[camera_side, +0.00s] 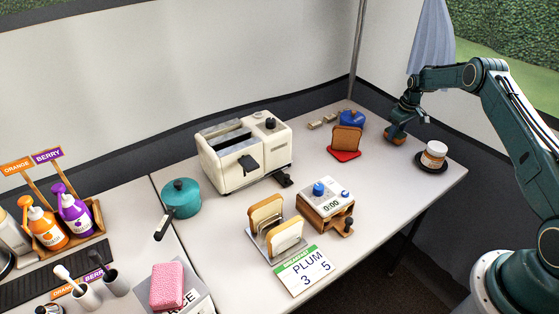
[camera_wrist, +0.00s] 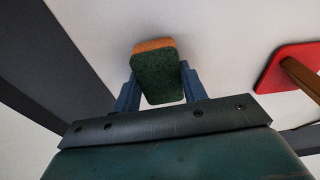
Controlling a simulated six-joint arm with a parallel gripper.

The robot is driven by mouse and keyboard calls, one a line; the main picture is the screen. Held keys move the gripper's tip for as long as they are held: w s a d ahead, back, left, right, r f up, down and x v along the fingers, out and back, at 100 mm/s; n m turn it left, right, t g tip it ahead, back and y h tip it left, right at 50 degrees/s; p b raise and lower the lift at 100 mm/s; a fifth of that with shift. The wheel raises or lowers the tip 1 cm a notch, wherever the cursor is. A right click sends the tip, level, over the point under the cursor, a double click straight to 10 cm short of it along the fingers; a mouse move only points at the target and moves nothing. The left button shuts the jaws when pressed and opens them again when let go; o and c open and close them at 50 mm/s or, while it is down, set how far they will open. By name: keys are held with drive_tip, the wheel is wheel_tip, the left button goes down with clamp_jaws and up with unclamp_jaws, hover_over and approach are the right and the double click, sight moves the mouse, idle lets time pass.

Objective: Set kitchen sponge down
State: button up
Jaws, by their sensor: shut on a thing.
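The kitchen sponge (camera_wrist: 157,75), orange on one side and dark green on the other, is between the two blue fingers of my gripper (camera_wrist: 158,88) in the wrist view. My gripper is shut on it. In the side view the sponge (camera_side: 396,134) shows as a small orange piece under my gripper (camera_side: 398,125), at the far right of the table (camera_side: 400,180). It is at or just above the tabletop; I cannot tell if it touches. The fingers hide part of its sides.
Left of the sponge, a toast slice (camera_side: 346,139) stands by a red plate (camera_side: 345,155), with a blue object (camera_side: 352,117) behind. A jar (camera_side: 433,154) on a dark coaster is to the right. The dark wall edge (camera_side: 385,100) runs close behind. Bare table lies in front.

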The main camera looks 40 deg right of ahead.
sight(400, 134)
drive_tip(key=shift+f, duration=0.5)
drive_tip(key=shift+f, duration=0.1)
drive_tip(key=o, duration=0.9)
drive_tip(key=r, duration=0.4)
drive_tip(key=s+r, duration=0.1)
drive_tip(key=r, duration=0.7)
drive_tip(key=shift+s, duration=0.25)
drive_tip(key=shift+r, duration=0.1)
